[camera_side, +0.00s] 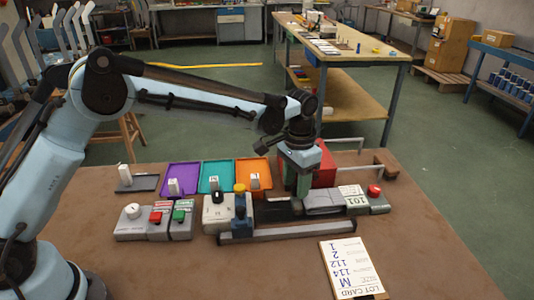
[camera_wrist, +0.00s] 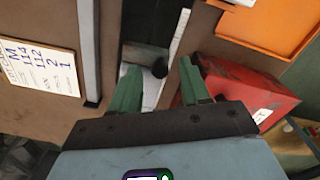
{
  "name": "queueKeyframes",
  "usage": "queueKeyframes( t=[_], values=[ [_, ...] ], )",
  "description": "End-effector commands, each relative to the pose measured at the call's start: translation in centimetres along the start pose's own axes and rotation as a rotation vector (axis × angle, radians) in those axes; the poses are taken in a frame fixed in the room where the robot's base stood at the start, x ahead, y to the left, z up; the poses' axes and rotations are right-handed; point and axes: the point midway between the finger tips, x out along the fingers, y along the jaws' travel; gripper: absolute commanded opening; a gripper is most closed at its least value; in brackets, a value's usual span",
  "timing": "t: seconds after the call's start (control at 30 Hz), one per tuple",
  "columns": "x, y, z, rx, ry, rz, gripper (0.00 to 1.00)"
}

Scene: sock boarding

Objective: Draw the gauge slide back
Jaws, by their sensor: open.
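My gripper (camera_side: 297,192) points down over the gauge bed at the middle right of the bench. Its two green fingers are apart, and nothing is visibly gripped. In the wrist view the gripper (camera_wrist: 160,80) has a grey block with a black knob (camera_wrist: 158,68) just beyond and between the fingertips; this looks like the gauge slide. It sits at the end of a dark track (camera_wrist: 152,22) beside a pale scale strip (camera_wrist: 180,32). I cannot tell whether a finger touches the knob. In the side view my fingers hide the slide.
A red box (camera_side: 326,172) stands close behind my gripper. A grey unit with a 101 plate (camera_side: 357,202) and a red button (camera_side: 374,190) lies right. Purple, teal and orange trays (camera_side: 252,164) lie behind left. A long grey rail (camera_side: 290,232) and a lot card (camera_side: 347,268) lie in front.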

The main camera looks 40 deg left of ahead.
Motion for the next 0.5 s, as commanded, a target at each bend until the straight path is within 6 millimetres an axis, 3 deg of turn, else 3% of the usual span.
queueKeyframes(
  t=[0.27,0.5],
  values=[
    [0.12,0.00,0.00,0.000,0.000,0.000,0.46],
    [0.10,0.00,0.00,0.000,0.000,0.000,0.10]
  ],
)
